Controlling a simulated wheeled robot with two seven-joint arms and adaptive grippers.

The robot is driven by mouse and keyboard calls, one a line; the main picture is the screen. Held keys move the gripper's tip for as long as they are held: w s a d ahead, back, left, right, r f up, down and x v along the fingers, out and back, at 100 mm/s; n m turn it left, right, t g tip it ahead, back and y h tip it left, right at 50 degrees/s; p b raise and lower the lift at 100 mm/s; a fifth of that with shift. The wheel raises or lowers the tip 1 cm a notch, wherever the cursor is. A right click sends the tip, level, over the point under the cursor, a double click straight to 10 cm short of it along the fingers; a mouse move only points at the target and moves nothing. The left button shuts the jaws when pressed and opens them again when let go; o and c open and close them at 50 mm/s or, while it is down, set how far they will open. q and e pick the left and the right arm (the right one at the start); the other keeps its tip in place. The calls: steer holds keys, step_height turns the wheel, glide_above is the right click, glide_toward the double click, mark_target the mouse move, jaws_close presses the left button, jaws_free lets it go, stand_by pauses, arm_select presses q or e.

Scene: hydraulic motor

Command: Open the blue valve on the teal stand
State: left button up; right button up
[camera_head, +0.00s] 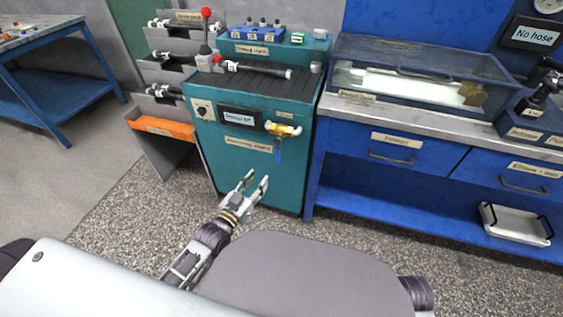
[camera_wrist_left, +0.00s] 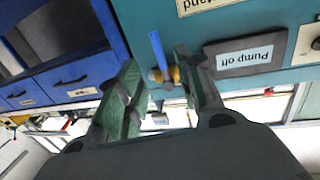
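The teal stand (camera_head: 245,166) is in the middle of the head view. On its front right is a brass valve (camera_head: 283,129) with a blue handle (camera_head: 278,152) hanging straight down. My left gripper (camera_head: 258,177) is open and empty, below and a little left of the handle, apart from it. In the left wrist view, which is upside down, the blue handle (camera_wrist_left: 158,50) and brass body (camera_wrist_left: 173,76) appear between the open fingers of my left gripper (camera_wrist_left: 156,62); the body is partly hidden. My right gripper is not in view.
The stand's front has a "Pump off" display (camera_head: 240,117) left of the valve and a red-knobbed lever (camera_head: 206,35) on top. A blue workbench (camera_head: 345,165) adjoins on the right. An orange tray (camera_head: 162,127) is on the left. The floor before the stand is clear.

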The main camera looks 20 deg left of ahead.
mark_target(277, 156)
arm_select(q)
steer(key=shift+d+r, duration=0.2)
steer(key=shift+r, duration=0.2)
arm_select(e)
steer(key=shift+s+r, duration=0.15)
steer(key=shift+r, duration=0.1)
arm_select(q)
steer(key=shift+b+x, duration=1.8)
steer(key=shift+x, duration=3.75)
steer(key=shift+b+x, duration=0.3)
steer(key=shift+x, duration=0.6)
steer(key=shift+w+d+r, duration=0.1)
steer(key=shift+w+d, duration=0.05)
steer(key=shift+w, duration=0.2)
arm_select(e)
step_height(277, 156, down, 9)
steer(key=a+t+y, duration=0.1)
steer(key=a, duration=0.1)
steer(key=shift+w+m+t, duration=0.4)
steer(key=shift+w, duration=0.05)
